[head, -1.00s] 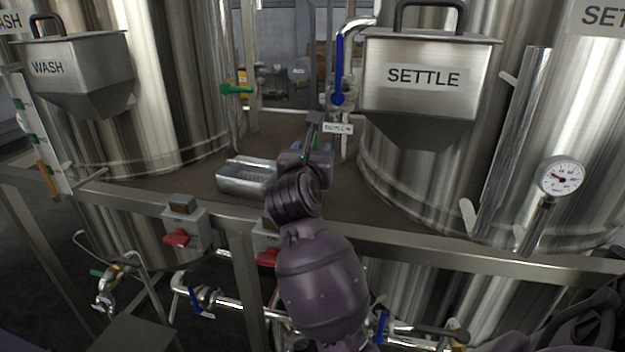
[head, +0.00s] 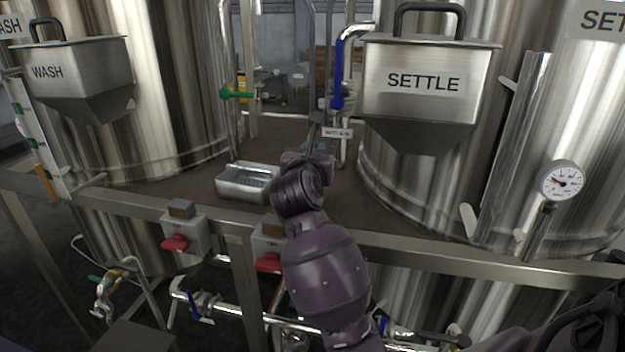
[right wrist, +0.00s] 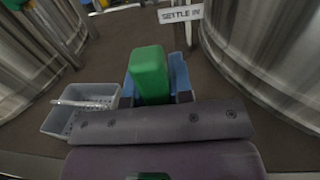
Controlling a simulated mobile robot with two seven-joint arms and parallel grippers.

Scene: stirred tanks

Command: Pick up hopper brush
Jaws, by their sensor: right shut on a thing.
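The hopper brush shows in the right wrist view as a green block (right wrist: 149,75), standing up between the blue-padded fingers of my right gripper (right wrist: 157,75). The gripper is shut on it. In the head view my right gripper (head: 316,142) is over the brown deck between the two tanks, largely hidden behind my own wrist. The brush cannot be made out clearly there. My left gripper is not in view.
A metal tray (head: 247,193) stands on the deck left of my right gripper. The SETTLE hopper (head: 430,95) hangs at right and the WASH hopper (head: 80,78) at left. A steel rail (head: 420,244) runs in front. A blue-handled valve (head: 338,80) stands behind.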

